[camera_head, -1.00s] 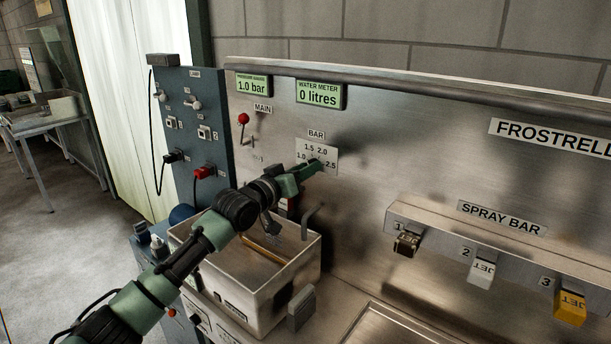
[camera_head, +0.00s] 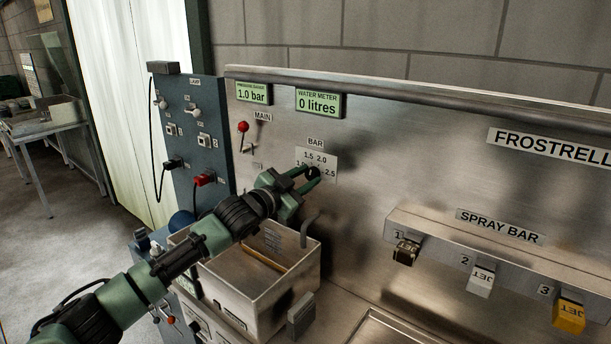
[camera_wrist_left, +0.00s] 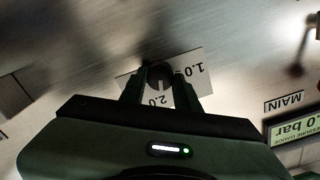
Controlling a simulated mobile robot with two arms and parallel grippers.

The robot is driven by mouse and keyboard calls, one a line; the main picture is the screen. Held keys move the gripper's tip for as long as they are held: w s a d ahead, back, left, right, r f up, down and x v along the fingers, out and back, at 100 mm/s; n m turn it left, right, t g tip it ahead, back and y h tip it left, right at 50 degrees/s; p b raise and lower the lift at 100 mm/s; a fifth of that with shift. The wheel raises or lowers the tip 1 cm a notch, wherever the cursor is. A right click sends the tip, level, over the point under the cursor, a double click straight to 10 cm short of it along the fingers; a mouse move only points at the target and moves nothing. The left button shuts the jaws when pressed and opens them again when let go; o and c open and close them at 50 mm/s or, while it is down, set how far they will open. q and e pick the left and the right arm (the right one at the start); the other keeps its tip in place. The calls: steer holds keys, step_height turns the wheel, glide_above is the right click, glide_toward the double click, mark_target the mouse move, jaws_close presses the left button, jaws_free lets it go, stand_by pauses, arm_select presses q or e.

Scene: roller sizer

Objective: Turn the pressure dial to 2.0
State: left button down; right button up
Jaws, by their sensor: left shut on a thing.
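The pressure dial (camera_head: 312,172) is a small black knob on a white scale plate (camera_head: 325,155) under the BAR label, marked 1.0, 1.5, 2.0 and 2.5. My left gripper (camera_head: 311,174) has its green fingers on either side of the knob and is shut on it. In the left wrist view the dark knob (camera_wrist_left: 159,76) sits between the two fingertips, with the 1.0 and 2.0 marks showing beside it. The pressure gauge display (camera_head: 253,92) reads 1.0 bar. My right gripper is not in view.
A water meter display (camera_head: 319,101) reads 0 litres. A red-knobbed MAIN lever (camera_head: 243,128) is left of the dial. A metal bin (camera_head: 252,303) stands below my arm. The spray bar (camera_head: 470,246) with several jets juts out at right.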

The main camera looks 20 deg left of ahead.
arm_select(q)
steer(key=shift+m, duration=0.8)
steer(key=c, duration=1)
jaws_free()
steer(key=shift+c, duration=0.2)
steer(key=shift+f, duration=0.1)
steer(key=shift+s+a, duration=0.1)
steer(key=shift+s, duration=0.15)
steer(key=b+v, duration=0.2)
steer(key=v, duration=0.5)
steer(key=shift+b, duration=0.3)
